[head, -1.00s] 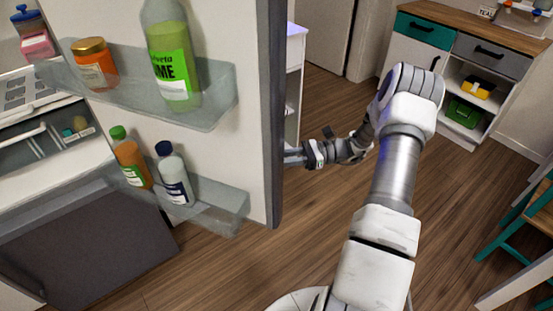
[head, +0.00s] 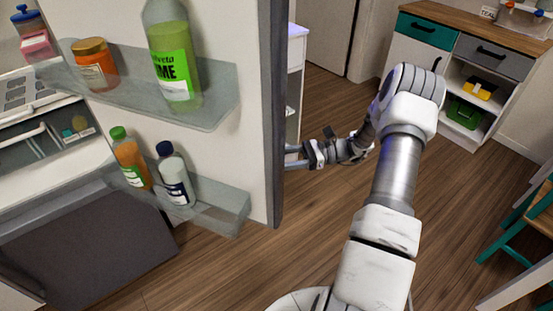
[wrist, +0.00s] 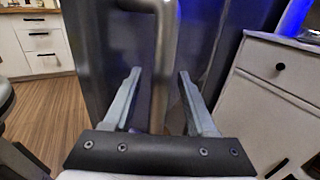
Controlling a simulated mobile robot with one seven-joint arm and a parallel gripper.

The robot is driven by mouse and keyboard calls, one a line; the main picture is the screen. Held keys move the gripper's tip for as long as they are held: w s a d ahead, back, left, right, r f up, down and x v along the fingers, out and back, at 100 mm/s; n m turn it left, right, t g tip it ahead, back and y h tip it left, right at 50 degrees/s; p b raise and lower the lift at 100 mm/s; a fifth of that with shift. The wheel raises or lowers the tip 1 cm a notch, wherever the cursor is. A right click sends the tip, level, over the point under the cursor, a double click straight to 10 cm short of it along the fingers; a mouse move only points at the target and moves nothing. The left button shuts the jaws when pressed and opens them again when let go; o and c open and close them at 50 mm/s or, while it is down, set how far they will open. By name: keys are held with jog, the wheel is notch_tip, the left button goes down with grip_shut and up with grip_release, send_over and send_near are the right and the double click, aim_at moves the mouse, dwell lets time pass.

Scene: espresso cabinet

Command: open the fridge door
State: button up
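The fridge door (head: 225,155) stands open in the head view, with its inner side and shelves facing me. Its outer face (wrist: 110,45) fills the middle of the wrist view. The vertical metal bar handle (wrist: 166,50) runs down that face. My gripper (wrist: 158,74) is open, with one finger on each side of the handle bar and visible gaps beside it. In the head view, my gripper (head: 296,157) is beyond the door's right edge, its fingertips partly hidden behind the door. The handle is hidden in the head view.
Door shelves hold a green bottle (head: 171,60), an orange jar (head: 95,64) and two smaller bottles. A white drawer cabinet (wrist: 270,95) stands close right of the gripper. A teal chair (head: 525,225) is at the right. The wooden floor (head: 440,215) is clear right of my arm.

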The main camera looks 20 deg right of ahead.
jog(key=v, duration=1.7)
jog(key=shift+d+b, duration=0.2)
jog(key=shift+b, duration=0.1)
